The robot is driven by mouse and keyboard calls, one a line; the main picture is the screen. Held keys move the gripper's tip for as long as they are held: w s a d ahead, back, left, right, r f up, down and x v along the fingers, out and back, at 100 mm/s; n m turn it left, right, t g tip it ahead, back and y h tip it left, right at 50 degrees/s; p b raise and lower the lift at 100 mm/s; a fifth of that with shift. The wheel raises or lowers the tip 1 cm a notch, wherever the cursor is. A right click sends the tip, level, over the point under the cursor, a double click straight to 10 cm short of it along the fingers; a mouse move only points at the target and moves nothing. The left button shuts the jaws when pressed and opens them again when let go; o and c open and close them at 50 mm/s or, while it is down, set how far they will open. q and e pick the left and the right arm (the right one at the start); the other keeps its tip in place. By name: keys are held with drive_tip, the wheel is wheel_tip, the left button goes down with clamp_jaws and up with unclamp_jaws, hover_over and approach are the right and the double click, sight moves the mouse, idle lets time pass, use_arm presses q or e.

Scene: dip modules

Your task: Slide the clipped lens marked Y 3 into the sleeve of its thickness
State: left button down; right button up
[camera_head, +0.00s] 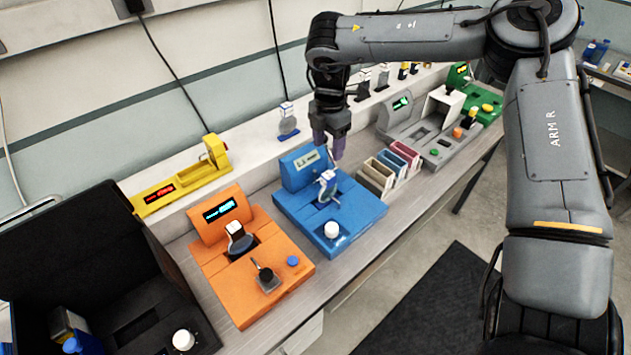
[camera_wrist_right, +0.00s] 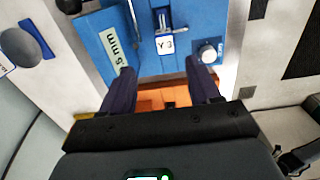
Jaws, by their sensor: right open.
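The clip marked Y 3 (camera_wrist_right: 166,44) stands in the slot of the blue device (camera_wrist_right: 150,63). A green-tinted panel reading about "5 mm" (camera_wrist_right: 112,46) is on the device. Several sleeves (camera_head: 391,165) with beige, blue and red tops stand right of it. My left gripper is out of view.
An orange device (camera_head: 288,268) holding another clip (camera_head: 235,230) is at the left front. Grey (camera_head: 410,125) and green (camera_head: 487,103) devices lie farther right. A black case (camera_head: 70,250) fills the left.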

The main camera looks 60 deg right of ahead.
drive_tip(key=shift+w+f, duration=0.1)
drive_tip(key=shift+f, duration=0.25)
hover_over(329, 175)
drive_tip(key=f, duration=0.4)
drive_tip(key=shift+w+d+f+b, duration=0.15)
drive_tip(key=shift+w+f+b, duration=0.05)
drive_tip(key=shift+b, duration=0.1)
drive_tip(key=shift+s+f, duration=0.1)
drive_tip(key=shift+f, duration=2.9)
drive_tip(key=shift+c, duration=0.3)
clamp_jaws()
